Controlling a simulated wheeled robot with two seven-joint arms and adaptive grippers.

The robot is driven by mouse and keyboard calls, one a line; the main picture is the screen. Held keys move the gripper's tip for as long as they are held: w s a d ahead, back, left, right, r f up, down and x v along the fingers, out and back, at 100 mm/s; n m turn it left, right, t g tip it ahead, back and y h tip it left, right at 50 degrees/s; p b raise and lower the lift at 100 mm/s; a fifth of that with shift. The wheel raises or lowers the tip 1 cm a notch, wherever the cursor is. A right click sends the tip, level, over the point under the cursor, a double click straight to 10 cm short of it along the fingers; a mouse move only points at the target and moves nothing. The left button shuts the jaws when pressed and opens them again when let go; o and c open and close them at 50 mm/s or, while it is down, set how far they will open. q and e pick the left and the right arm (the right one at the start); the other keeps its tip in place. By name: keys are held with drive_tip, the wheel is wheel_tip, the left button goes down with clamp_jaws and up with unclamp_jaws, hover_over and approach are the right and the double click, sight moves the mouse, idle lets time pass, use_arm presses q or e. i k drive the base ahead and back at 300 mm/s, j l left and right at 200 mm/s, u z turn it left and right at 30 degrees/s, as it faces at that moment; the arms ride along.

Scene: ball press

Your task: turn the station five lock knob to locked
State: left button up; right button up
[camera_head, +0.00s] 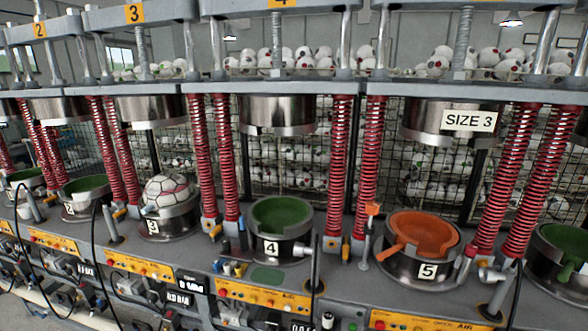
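Station five is at the right of the head view, with an orange bowl-shaped mould (432,232) in a metal ring holder (400,266) labelled 5. An orange handle (389,252) sticks out at the mould's left front. A small orange piece (373,208) tops a short grey post (365,245) left of the holder. I cannot tell which part is the lock knob, or whether it is locked. The yellow control panel (405,323) below is cut off by the bottom edge. Neither of my grippers is in view.
An upper press cylinder labelled SIZE 3 (440,119) hangs above station five, between red springs (513,165). Station four's green mould (281,215) is to the left. Black cables hang along the front edge.

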sight(472, 250)
drive_tip(key=l+u, duration=0.1)
drive_tip(key=l, duration=0.6)
drive_tip(key=l+u, duration=0.1)
drive_tip(key=l, duration=0.65)
drive_tip(key=l+u, duration=0.15)
drive_tip(key=l, duration=0.55)
drive_tip(key=k+l+u, duration=0.1)
drive_tip(key=l, duration=0.65)
drive_tip(key=k+l+u, duration=0.1)
drive_tip(key=l, duration=0.6)
